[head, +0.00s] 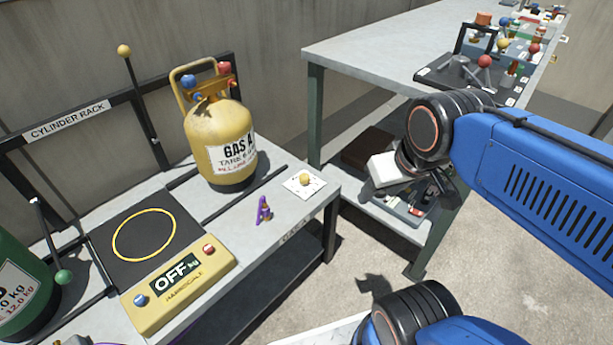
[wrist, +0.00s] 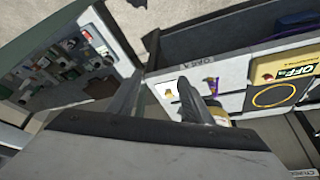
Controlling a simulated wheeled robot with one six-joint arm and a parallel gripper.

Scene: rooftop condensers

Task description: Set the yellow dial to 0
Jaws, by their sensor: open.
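The yellow dial (head: 304,179) is a small round knob on a white card at the right front corner of the cylinder bench. It also shows in the wrist view (wrist: 169,93), between and beyond my fingers. The card's markings are too small to read, so I cannot tell its setting. My gripper (wrist: 162,78) is open and empty, its two dark fingers apart. In the head view my arm's end hangs to the right of the dial, apart from it, beside the other bench.
A yellow gas cylinder (head: 219,145) stands behind the dial. A purple object (head: 263,210) lies left of it. The yellow scale panel (head: 180,285) reads OFF. A green cylinder (head: 22,285) is at far left. A second bench (head: 365,45) holds several knobs and parts.

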